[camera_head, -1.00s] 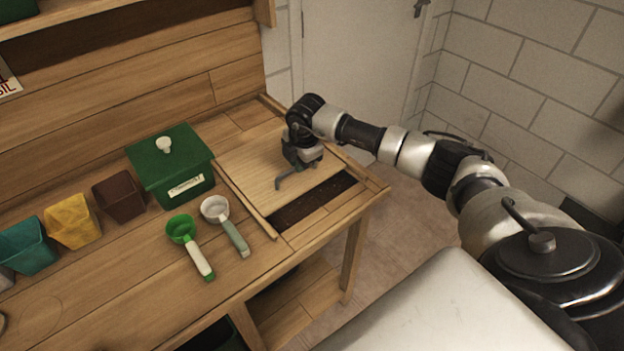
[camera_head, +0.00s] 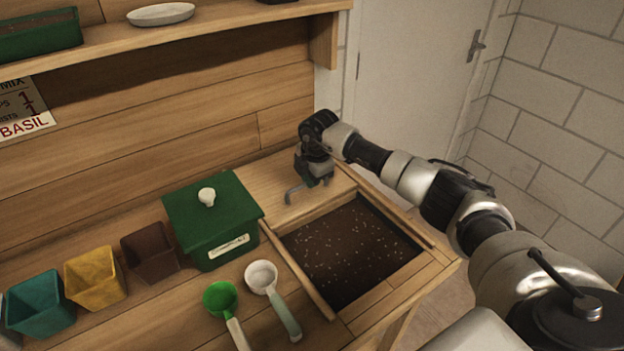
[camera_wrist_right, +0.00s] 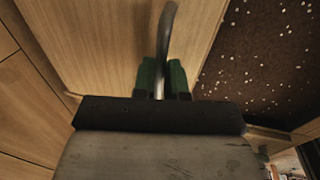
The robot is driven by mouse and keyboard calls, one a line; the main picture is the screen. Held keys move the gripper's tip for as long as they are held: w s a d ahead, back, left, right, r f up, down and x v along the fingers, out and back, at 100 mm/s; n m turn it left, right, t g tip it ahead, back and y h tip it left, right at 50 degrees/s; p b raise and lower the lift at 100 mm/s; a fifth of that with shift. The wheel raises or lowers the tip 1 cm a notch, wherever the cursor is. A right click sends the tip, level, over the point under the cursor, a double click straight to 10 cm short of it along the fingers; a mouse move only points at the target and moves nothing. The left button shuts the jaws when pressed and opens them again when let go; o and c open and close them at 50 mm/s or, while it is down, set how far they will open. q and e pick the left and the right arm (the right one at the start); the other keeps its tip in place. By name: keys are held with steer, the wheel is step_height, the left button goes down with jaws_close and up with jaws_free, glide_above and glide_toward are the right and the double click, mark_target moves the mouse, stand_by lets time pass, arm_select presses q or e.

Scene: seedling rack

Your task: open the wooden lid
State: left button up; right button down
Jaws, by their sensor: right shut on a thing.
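The wooden lid (camera_head: 262,183) is slid back toward the rear boards, and a wide part of the soil bin (camera_head: 350,250) lies uncovered in front of it. The lid also fills the upper middle of the right wrist view (camera_wrist_right: 95,45). A grey metal handle (camera_head: 292,192) stands on the lid near its front edge. My right gripper (camera_head: 312,178) is over the lid. Its green fingertips (camera_wrist_right: 162,80) are shut on the handle (camera_wrist_right: 165,35) in the right wrist view. My left gripper is not in view.
A green box with a white knob (camera_head: 213,220) stands left of the lid. A green scoop (camera_head: 221,299) and a white scoop (camera_head: 262,277) lie in front of it. Brown (camera_head: 150,252), yellow (camera_head: 95,277) and teal (camera_head: 40,303) pots stand further left.

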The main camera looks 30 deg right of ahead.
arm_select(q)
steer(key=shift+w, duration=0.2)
arm_select(e)
steer(key=c, duration=1.2)
jaws_free()
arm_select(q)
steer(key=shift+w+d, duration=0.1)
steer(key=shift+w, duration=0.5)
arm_select(e)
steer(key=shift+o, duration=0.2)
arm_select(q)
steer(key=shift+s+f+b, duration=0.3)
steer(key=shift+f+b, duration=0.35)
steer(key=shift+b, duration=0.05)
arm_select(e)
step_height(320, 180, up, 11)
steer(key=s, duration=0.2)
steer(key=shift+f, duration=0.15)
steer(key=shift+s+d, duration=0.1)
